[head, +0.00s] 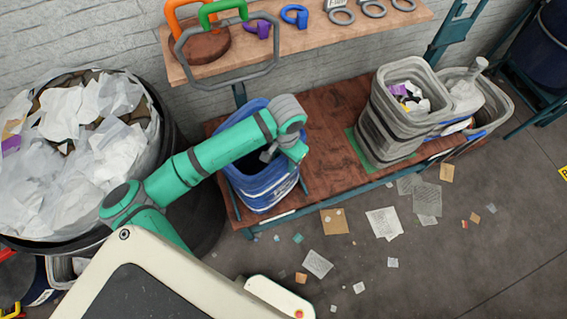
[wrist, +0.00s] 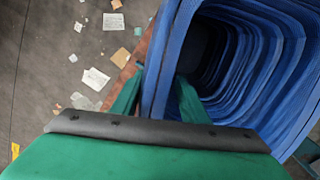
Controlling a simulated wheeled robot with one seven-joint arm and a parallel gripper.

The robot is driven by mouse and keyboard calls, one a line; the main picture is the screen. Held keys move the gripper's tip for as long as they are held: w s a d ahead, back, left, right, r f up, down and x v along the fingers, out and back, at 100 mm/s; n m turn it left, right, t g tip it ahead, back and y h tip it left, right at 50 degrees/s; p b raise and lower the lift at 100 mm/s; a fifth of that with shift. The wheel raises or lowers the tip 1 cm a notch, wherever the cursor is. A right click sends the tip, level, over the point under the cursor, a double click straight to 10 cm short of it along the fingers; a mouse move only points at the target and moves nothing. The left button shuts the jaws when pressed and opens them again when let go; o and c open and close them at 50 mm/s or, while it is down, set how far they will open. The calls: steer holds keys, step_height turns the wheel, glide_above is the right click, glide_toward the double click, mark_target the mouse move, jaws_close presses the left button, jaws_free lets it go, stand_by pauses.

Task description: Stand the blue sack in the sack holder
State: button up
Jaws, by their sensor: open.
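The blue sack (head: 275,192) stands upright and open-mouthed at the left end of the low brown shelf. Its ribbed wall and inside fill the right of the wrist view (wrist: 225,50). My gripper (head: 269,155) reaches down into the sack's mouth. In the wrist view my gripper (wrist: 158,80) is open, with one green finger on each side of the near wall; I cannot tell whether they touch it. A grey ring-shaped frame (head: 277,57) on a post rises behind the sack and looks like the sack holder.
A grey sack (head: 377,132) of scraps stands on a green patch at the shelf's right, beside another container (head: 498,105). A large black bin (head: 168,130) overflows at left. An upper wooden shelf (head: 330,42) holds rings and handles. Paper scraps (head: 384,223) litter the floor.

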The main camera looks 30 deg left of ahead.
step_height(320, 180, up, 9)
steer(key=shift+d+f, duration=0.15)
steer(key=shift+f, duration=0.05)
